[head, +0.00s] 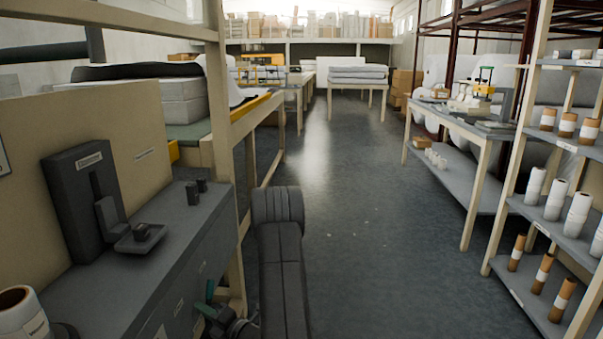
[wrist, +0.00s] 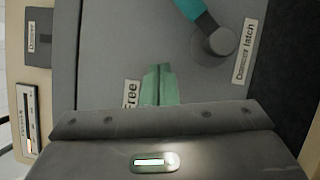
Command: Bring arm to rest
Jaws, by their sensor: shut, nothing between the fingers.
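My gripper (wrist: 157,75) shows in the wrist view as two green fingers pressed together, shut and empty. It points at a grey panel (wrist: 110,50) with a label reading "Free" just left of the fingers. A round grey knob with a teal lever (wrist: 195,12) sits on that panel up and right of the fingers, beside a label reading "Damper latch". The fingers look apart from the lever. In the head view my arm reaches down at the bottom centre, and the gripper sits low beside the grey bench front, partly hidden.
The grey bench (head: 175,235) on the left carries a dark upright device (head: 85,200) and a white roll (head: 22,312). A wooden post stands close to my arm. A shelf rack with rolls (head: 575,215) stands right. The aisle floor (head: 350,190) is clear.

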